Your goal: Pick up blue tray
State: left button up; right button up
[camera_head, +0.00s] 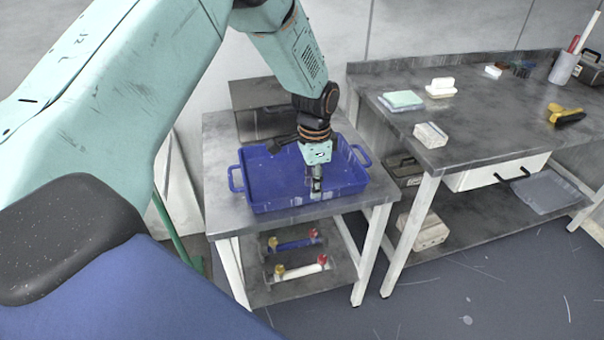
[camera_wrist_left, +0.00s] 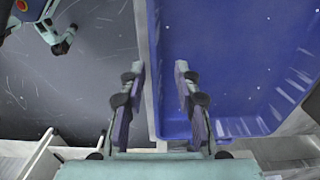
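The blue tray (camera_head: 270,185) is a shallow open box with a loop handle on each side, lying flat on a small grey metal table. It looks empty. My left gripper (camera_head: 316,190) points down at the tray's near wall, right of its middle. In the left wrist view the gripper (camera_wrist_left: 158,72) is open. The tray's wall and rim run between its two fingers, with one finger over the blue floor of the tray (camera_wrist_left: 225,60) and the other outside. I cannot tell whether either finger touches the wall. My right gripper does not show.
The small table (camera_head: 222,135) has a grey metal box (camera_head: 258,95) behind the tray. Its lower shelf holds bars with red and yellow knobs. A workbench (camera_head: 480,140) on the right carries blocks, a yellow tool (camera_head: 565,115) and a cup (camera_head: 564,68). The floor in front is clear.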

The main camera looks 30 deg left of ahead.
pick_arm(q)
jog(key=f, duration=0.3)
jog(key=shift+s+d+f+b, duration=0.1)
jog(key=shift+s+f+b, duration=0.1)
jog(key=shift+s+b, duration=0.15)
jog(key=shift+w+f, duration=0.1)
jog(key=shift+w, duration=0.15)
jog(key=shift+c, duration=1.1)
jog(key=shift+s, duration=0.1)
grip_shut()
